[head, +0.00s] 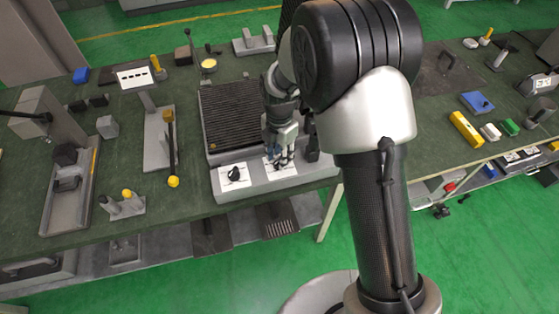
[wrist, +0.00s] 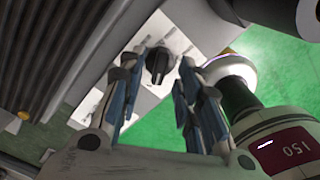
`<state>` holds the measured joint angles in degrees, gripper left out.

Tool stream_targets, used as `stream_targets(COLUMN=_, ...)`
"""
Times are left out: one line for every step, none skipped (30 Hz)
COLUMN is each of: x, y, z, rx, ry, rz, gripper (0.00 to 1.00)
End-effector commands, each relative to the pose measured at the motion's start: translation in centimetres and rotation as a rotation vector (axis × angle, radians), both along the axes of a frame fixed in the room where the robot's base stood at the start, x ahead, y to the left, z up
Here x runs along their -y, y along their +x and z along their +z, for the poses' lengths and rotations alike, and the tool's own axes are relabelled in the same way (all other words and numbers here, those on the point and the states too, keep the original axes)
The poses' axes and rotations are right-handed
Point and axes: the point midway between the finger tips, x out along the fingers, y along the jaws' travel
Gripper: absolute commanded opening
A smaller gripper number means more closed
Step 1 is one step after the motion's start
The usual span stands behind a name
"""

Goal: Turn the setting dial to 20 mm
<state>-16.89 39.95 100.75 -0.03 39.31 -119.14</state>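The heating unit (head: 215,187) stands on the near edge of the green bench, with a ribbed dark plate on top. A black dial (head: 234,175) on a white label is at its left front. A second white label (head: 283,168) is further right, under my gripper (head: 280,150). In the wrist view, a black dial (wrist: 157,63) on a white marked label (wrist: 178,45) sits between the two blue-grey fingertips of my gripper (wrist: 163,62). The fingers are apart with a visible gap on the right side; contact on the left cannot be told. The label text is unreadable.
A dark upright part (head: 312,148) stands close right of my gripper; a pale round part with a black stem (wrist: 236,92) is close by the right finger in the wrist view. A yellow-knobbed lever fixture (head: 160,140) stands left of the unit. Green floor lies in front.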

Motion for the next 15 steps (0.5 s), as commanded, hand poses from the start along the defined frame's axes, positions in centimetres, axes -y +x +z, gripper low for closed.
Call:
stream_targets(x=0.0, y=0.0, z=-0.8, rx=-0.001, ry=-0.001, rz=0.000, gripper=0.32)
stream_targets(x=0.0, y=0.0, z=-1.1, rx=-0.001, ry=-0.001, rz=0.000, gripper=0.32)
stream_targets(x=0.0, y=0.0, z=-1.4, rx=-0.001, ry=-0.001, rz=0.000, gripper=0.32)
stream_targets(x=0.0, y=0.0, z=-1.6, rx=-0.001, ry=-0.001, rz=0.000, gripper=0.32)
stream_targets(x=0.0, y=0.0, z=-1.7, rx=-0.001, ry=-0.001, rz=0.000, gripper=0.32)
stream_targets(x=0.0, y=0.0, z=-1.9, rx=0.000, ry=0.000, rz=0.000, gripper=0.32)
stream_targets(x=0.0, y=0.0, z=-1.9, rx=0.000, ry=0.000, rz=0.000, gripper=0.32)
stream_targets(x=0.0, y=0.0, z=-2.0, rx=0.000, ry=0.000, rz=0.000, gripper=0.32)
stream_targets(x=0.0, y=0.0, z=-2.0, rx=0.001, ry=0.001, rz=0.000, gripper=0.32)
stream_targets(x=0.0, y=0.0, z=-2.0, rx=0.001, ry=0.001, rz=0.000, gripper=0.32)
stream_targets(x=0.0, y=0.0, z=-2.0, rx=0.001, ry=0.001, rz=0.000, gripper=0.32)
stream_targets(x=0.0, y=0.0, z=-2.0, rx=0.001, ry=0.001, rz=0.000, gripper=0.32)
stream_targets(x=0.0, y=0.0, z=-2.0, rx=0.001, ry=0.001, rz=0.000, gripper=0.32)
stream_targets(x=0.0, y=0.0, z=-2.0, rx=0.001, ry=0.001, rz=0.000, gripper=0.32)
stream_targets(x=0.0, y=0.0, z=-1.9, rx=0.001, ry=0.001, rz=0.000, gripper=0.32)
